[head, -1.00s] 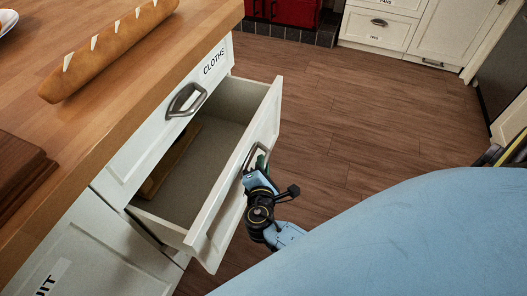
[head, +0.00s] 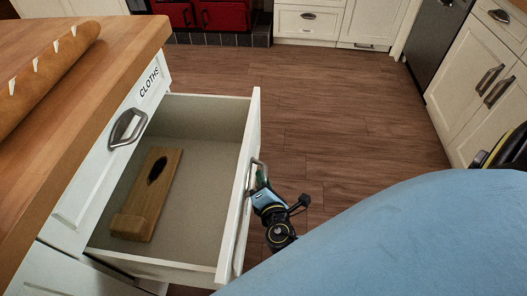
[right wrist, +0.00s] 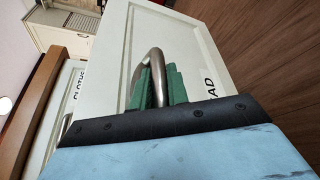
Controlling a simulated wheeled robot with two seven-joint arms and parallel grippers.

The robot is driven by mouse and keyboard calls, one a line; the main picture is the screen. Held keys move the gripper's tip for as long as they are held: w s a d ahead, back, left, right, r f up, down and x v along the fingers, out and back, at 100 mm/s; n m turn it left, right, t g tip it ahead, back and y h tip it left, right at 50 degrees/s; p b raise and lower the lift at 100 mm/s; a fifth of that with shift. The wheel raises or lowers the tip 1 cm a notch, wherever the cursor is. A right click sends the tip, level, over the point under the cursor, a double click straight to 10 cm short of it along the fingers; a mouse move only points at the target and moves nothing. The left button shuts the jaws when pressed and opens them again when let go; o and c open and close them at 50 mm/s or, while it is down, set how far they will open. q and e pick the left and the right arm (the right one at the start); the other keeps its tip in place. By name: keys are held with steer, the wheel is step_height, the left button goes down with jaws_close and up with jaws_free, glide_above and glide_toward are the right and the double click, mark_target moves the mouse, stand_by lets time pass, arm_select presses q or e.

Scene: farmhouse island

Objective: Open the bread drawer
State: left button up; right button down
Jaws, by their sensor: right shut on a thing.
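The bread drawer (head: 190,215) stands pulled well out of the island, below the drawer labelled CLOTHS. Its metal handle (head: 250,178) is on the outer front face; in the right wrist view the handle (right wrist: 153,62) sits between green fingertips, beside a label of which "AD" shows. My right gripper (head: 262,182) is shut on this handle. Inside the drawer lies a wooden board (head: 149,195) with a dark oval slot. The left gripper is in neither view.
The upper CLOTHS drawer (head: 85,185) is closed. A long bread loaf (head: 45,75) lies on the wooden island top (head: 125,45). Open wooden floor (head: 350,120) lies to the right of the drawer. A red stove (head: 215,15) and white cabinets stand at the back.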

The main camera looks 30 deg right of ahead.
steer(key=c, duration=1.4)
jaws_free()
steer(key=shift+o, duration=0.2)
steer(key=shift+s, duration=0.2)
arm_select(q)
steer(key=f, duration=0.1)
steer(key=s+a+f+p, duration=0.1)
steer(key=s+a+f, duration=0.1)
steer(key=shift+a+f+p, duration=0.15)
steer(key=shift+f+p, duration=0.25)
arm_select(e)
steer(key=v, duration=1.3)
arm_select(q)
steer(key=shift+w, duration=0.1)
arm_select(e)
steer(key=shift+r, duration=0.1)
